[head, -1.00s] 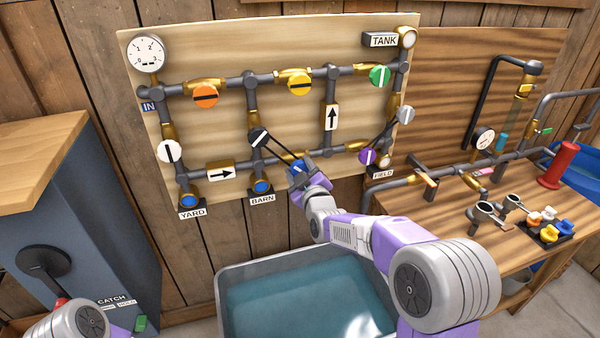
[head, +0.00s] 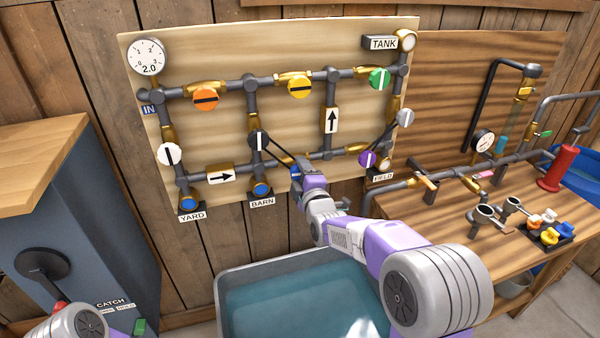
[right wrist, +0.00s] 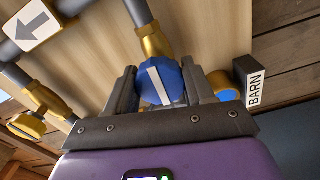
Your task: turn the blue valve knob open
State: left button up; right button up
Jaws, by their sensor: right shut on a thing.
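The blue valve knob (head: 295,171) is on the lower pipe of the board and is largely hidden behind my right gripper (head: 303,181). In the right wrist view the blue knob (right wrist: 161,82) sits between the two fingers of my right gripper (right wrist: 160,90), which is shut on it. Its white stripe runs nearly upright in that view, leaning a little. My left gripper is out of view; only part of that arm shows at the lower left.
Orange (head: 205,99), yellow (head: 300,86), green (head: 380,78) and purple (head: 367,159) knobs are on the same board. The gauge (head: 148,57) reads about 2.0. A water-filled tub (head: 232,277) stands below. A wooden bench (head: 440,222) is at the right.

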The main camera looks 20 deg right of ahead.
jog(key=shift+d+f, duration=0.15)
dwell(0.4)
jog(key=o, duration=1)
jog(key=shift+o, duration=0.2)
jog(key=shift+s, duration=0.1)
jog(key=s, duration=0.7)
jog(key=shift+s+p, duration=0.2)
jog(key=shift+p, duration=0.2)
